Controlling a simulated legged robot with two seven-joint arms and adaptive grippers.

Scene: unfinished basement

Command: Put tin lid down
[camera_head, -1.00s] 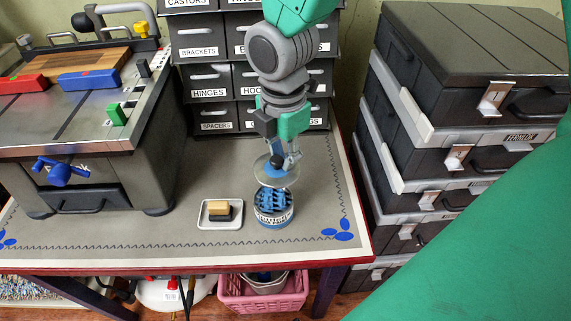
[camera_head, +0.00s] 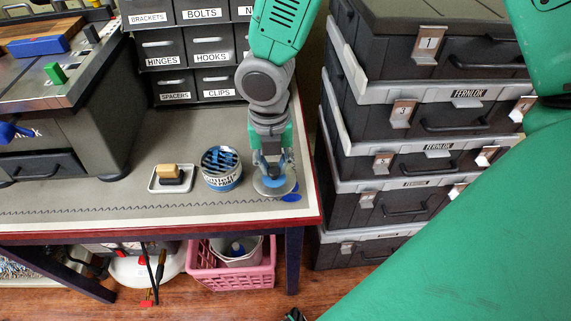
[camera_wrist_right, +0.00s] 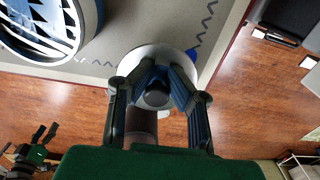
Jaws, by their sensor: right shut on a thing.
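The tin lid (camera_head: 268,190) is a pale round disc with a knob. My right gripper (camera_head: 273,168) is shut on its knob from above, over the front right corner of the table. The lid (camera_wrist_right: 135,62) also shows beyond the fingers of my right gripper (camera_wrist_right: 156,92) in the right wrist view. I cannot tell whether it touches the tabletop. The open tin (camera_head: 222,168), with blue contents, stands just left of the lid. A green and dark gripper, seemingly my left one (camera_wrist_right: 38,150), shows small at the lower left of the wrist view; its jaw state is unclear.
A small white tray (camera_head: 155,187) with a tan and black block sits left of the tin. Labelled drawers (camera_head: 205,50) stand behind. The table's red edge (camera_head: 312,190) is close to the lid. Stacked dark cases (camera_head: 385,165) stand right of the table; a pink basket (camera_head: 232,276) sits below.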

